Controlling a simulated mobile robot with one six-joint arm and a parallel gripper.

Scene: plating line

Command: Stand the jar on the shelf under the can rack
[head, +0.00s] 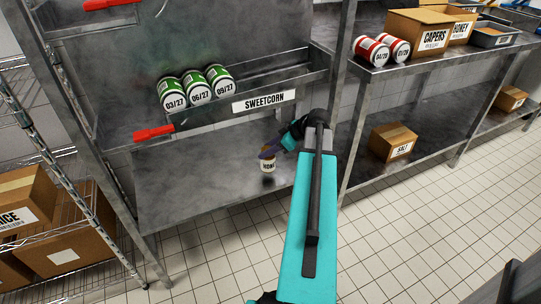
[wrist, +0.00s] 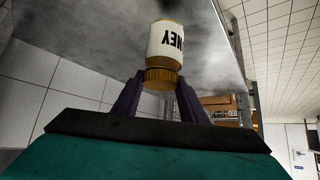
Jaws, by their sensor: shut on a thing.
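The jar (head: 267,165) has a white label reading HONEY and a gold lid. My gripper (head: 270,151) is shut on it near the lid and holds it about upright. In the wrist view the jar (wrist: 166,42) appears upside down, with its lid between the fingers of my gripper (wrist: 158,82). The bare metal shelf (head: 195,200) lies under the can rack (head: 290,85), labelled SWEETCORN. The jar is over the right part of this shelf. A dark shadow shows just below it, with a small gap. Its base is hard to see.
Three green cans (head: 197,88) lie in the rack above. A steel post (head: 345,110) stands right of the shelf. The shelf is clear left of the jar. A salt box (head: 392,142) sits on the neighbouring lower shelf.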

